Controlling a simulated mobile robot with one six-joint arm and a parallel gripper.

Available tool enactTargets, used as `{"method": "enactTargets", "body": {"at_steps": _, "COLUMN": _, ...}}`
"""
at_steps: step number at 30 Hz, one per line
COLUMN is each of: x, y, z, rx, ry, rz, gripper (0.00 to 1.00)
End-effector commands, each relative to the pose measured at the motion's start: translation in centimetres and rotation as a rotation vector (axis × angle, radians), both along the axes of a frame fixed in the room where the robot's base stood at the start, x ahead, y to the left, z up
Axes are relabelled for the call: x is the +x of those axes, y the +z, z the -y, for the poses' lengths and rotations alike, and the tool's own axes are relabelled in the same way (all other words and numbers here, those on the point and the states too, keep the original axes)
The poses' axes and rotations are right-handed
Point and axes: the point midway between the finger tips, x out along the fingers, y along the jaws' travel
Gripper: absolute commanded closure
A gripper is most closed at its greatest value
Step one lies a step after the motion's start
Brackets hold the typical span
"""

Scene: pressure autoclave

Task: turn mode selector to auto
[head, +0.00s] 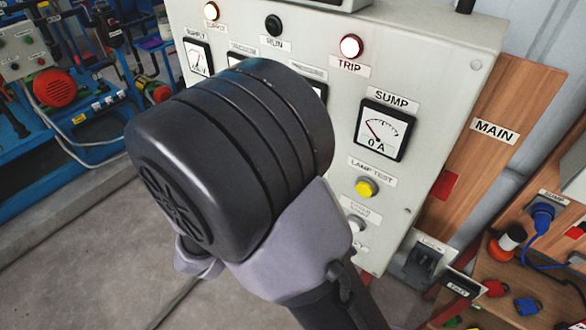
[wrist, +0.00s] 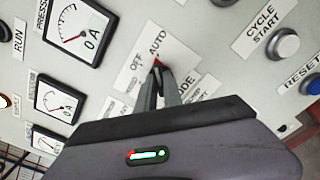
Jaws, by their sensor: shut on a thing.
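The mode selector (wrist: 157,62) is on the grey panel in the middle of the wrist view. Only its red tip shows between my fingertips. Its white label plate (wrist: 178,55) reads OFF and AUTO, with a MODE label partly covered beside it. The red tip lies just by the word AUTO, with OFF to its left; the exact detent is hard to tell. My gripper (wrist: 160,78) is shut on the selector knob, and its fingers hide most of the knob. In the head view my wrist covers the selector and my fingers.
The wrist view shows a cycle start button (wrist: 283,44) and a reset button (wrist: 313,85) to the right. Dial meters (wrist: 77,34) are at left. In the head view the panel has a lit trip lamp (head: 351,47), a sump meter (head: 383,130) and a yellow lamp test button (head: 366,187).

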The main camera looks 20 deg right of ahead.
Motion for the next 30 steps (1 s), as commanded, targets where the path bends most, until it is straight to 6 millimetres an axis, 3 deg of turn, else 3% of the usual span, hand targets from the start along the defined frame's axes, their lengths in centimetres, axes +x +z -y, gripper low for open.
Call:
{"method": "enactTargets", "body": {"at_steps": 25, "x": -0.02, "y": 0.04, "z": 0.02, "rx": 0.077, "ry": 0.000, "rz": 0.106, "gripper": 1.00}}
{"method": "enactTargets", "body": {"at_steps": 27, "x": -0.02, "y": 0.04, "z": 0.01, "rx": 0.076, "ry": 0.000, "rz": 0.105, "gripper": 0.79}}
{"method": "enactTargets", "body": {"at_steps": 29, "x": -0.02, "y": 0.03, "z": 0.02, "rx": 0.076, "ry": 0.000, "rz": 0.105, "gripper": 0.68}}
{"method": "enactTargets", "body": {"at_steps": 30, "x": -0.02, "y": 0.02, "z": 0.01, "rx": 0.076, "ry": 0.000, "rz": 0.104, "gripper": 0.67}}
